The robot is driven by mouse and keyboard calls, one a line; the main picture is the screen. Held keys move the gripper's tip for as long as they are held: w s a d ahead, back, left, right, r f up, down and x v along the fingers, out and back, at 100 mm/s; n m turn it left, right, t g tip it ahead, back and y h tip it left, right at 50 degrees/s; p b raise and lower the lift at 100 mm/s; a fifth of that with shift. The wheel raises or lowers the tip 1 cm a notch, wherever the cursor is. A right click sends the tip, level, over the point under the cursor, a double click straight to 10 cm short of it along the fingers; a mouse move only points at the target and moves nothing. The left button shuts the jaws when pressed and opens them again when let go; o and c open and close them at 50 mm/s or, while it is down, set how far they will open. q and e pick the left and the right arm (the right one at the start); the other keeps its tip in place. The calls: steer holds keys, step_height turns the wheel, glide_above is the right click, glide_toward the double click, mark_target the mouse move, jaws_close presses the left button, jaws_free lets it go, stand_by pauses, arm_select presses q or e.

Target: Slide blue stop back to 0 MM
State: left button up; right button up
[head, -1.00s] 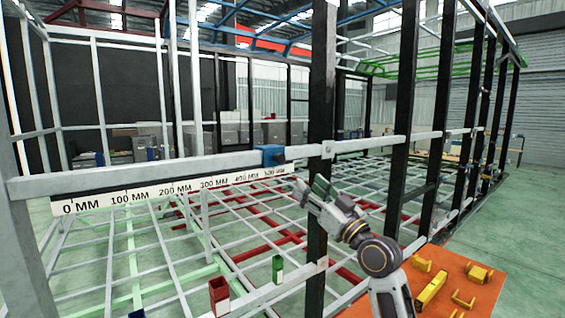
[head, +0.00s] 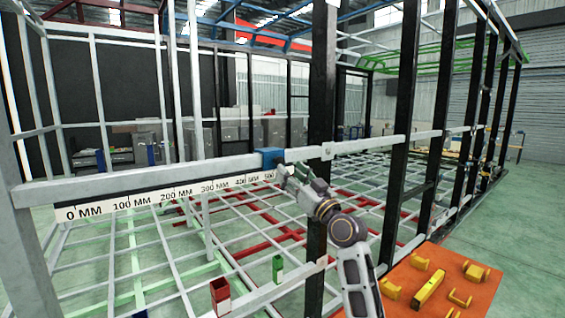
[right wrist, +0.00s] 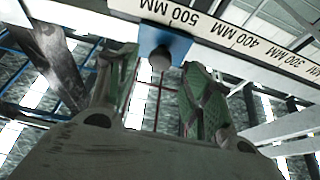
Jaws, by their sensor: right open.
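The blue stop (head: 270,158) sits on the grey horizontal rail (head: 120,187), close to the 500 MM end of the white scale (head: 150,197). The 0 MM mark (head: 84,212) is at the scale's left end. My right gripper (head: 286,172) is at the stop, just below and to its right. In the right wrist view the blue stop (right wrist: 165,43) with its dark round knob (right wrist: 160,58) lies ahead between the two open green-padded fingers (right wrist: 155,85). I cannot see either finger touching the knob. My left gripper is not in view.
A black upright post (head: 320,120) crosses the rail just right of the stop. An orange table (head: 450,290) with several yellow parts stands at the lower right. A red holder (head: 220,295) and a green holder (head: 277,268) are below the rail. The rail left of the stop is clear.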

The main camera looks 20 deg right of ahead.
mark_target(277, 161)
steer(key=shift+p+x, duration=0.7)
steer(key=shift+x, duration=1.9)
jaws_close()
